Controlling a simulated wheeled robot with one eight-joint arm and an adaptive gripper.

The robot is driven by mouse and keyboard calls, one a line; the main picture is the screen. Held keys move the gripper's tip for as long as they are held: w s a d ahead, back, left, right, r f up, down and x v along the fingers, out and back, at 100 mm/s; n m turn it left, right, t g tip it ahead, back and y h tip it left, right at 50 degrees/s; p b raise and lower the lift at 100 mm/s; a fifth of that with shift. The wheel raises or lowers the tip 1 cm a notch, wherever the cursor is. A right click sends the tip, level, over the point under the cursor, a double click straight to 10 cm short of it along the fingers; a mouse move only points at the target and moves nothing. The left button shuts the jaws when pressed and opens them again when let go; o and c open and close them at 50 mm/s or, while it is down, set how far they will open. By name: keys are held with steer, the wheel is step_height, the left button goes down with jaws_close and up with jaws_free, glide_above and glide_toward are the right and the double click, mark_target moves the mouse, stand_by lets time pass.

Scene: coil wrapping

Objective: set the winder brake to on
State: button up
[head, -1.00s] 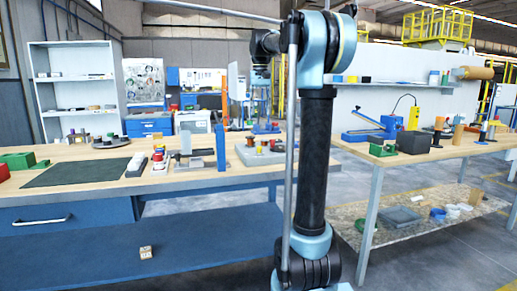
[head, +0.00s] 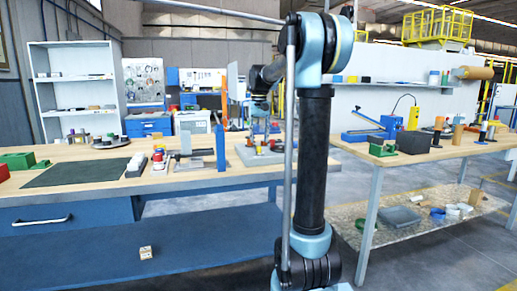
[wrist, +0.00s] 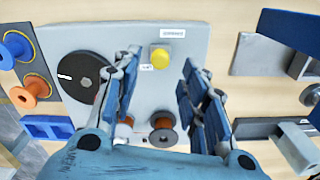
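The winder is a light grey plate (wrist: 135,40) that fills the upper middle of the wrist view; it also shows on the left bench in the head view (head: 247,159). It carries a black disc (wrist: 83,77) with a white mark, a yellow knob (wrist: 159,58) with small labels beside it, and a copper-coloured spool (wrist: 163,135). Which part is the brake, and its setting, I cannot tell for sure. My gripper (wrist: 160,68) is open above the plate, its blue fingers either side of the yellow knob's line. Nothing is between the fingertips in its grasp.
Orange and blue spools (wrist: 30,92) lie left of the plate in the wrist view. A blue upright (head: 221,147) stands beside the winder on the bench (head: 100,155). Grey metal fixtures (wrist: 257,55) sit at the right. A dark mat (head: 75,173) covers the bench's left part.

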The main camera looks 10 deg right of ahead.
mark_target(259, 150)
steer(key=shift+f, duration=2.35)
jaws_close()
